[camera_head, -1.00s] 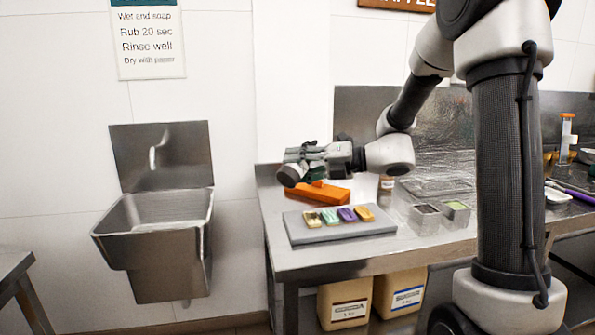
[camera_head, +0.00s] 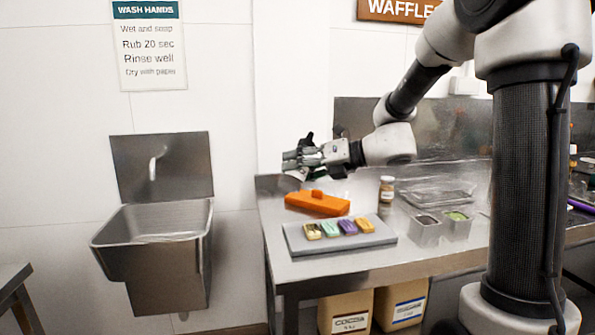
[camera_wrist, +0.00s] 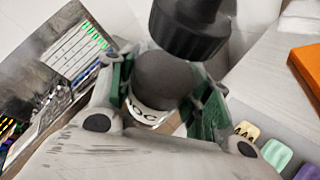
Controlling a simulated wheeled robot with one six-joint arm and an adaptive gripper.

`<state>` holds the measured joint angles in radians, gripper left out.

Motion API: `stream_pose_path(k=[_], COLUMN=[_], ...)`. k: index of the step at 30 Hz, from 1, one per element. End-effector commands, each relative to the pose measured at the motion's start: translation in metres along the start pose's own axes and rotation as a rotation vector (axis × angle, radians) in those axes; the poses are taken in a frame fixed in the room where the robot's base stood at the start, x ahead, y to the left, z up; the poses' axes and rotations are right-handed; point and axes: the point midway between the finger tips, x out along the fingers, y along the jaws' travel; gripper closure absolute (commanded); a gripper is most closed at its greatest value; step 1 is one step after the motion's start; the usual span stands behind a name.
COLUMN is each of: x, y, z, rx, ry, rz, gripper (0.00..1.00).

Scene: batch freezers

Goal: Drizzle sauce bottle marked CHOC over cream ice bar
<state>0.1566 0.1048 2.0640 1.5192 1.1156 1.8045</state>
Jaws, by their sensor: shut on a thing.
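My gripper (camera_head: 300,163) is shut on the sauce bottle above the back left of the table. In the wrist view the bottle (camera_wrist: 165,80) shows a dark rounded part and a white label with "OC" readable; the rest is hidden by the fingers. A black ribbed part (camera_wrist: 190,28) stands just beyond it; I cannot tell whether it belongs to the bottle. The cream ice bar (camera_head: 313,231) is leftmost in the row on the grey tray (camera_head: 345,247), with dark marks on top. It also shows in the wrist view (camera_wrist: 244,130), lower right of the gripper.
Mint (camera_head: 331,229), purple (camera_head: 348,227) and orange (camera_head: 365,225) bars sit beside the cream bar. A jar (camera_head: 386,190) and metal tubs (camera_head: 425,232) stand to the right. A sink (camera_head: 155,240) is left of the table.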

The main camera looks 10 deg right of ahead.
Motion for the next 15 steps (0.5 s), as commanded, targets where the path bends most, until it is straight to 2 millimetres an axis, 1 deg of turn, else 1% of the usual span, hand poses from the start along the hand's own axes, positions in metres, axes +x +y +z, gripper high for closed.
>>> stream_pose_path(k=[5,8,11,15], x=[0.0,0.0,-0.002,-0.004], y=[0.0,0.002,0.007,0.012], z=[0.0,0.001,0.005,0.009], rx=[0.0,-0.051,-0.204,-0.461], ry=[0.0,0.0,-0.001,-0.001], rz=[0.0,-0.019,-0.081,-0.187], gripper=[0.76,0.76,0.76,0.76])
